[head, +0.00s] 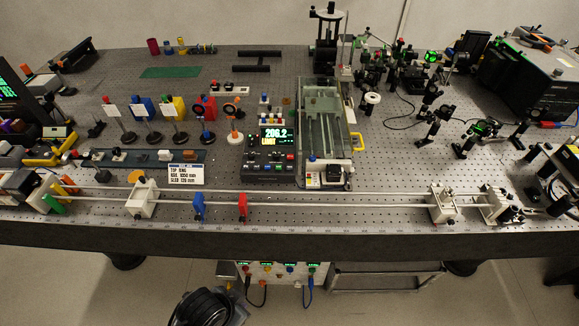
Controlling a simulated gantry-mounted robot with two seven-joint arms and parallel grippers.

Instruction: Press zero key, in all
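A black control box (270,158) stands near the middle of the bench. Its lit display (276,137) reads "206.2" with "LIMIT" in yellow below. A row of small keys (270,156) and further small controls sit on its sloped front. Their labels are too small to read, so I cannot tell which one is the zero key. Neither of my grippers is in view, and nothing touches the box.
A rail (320,197) with a blue stop (198,206) and a red stop (242,206) runs in front of the box. A framed glass-tube stage (325,120) stands close on its right. Several coloured mounts and a label card (186,174) stand to its left.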

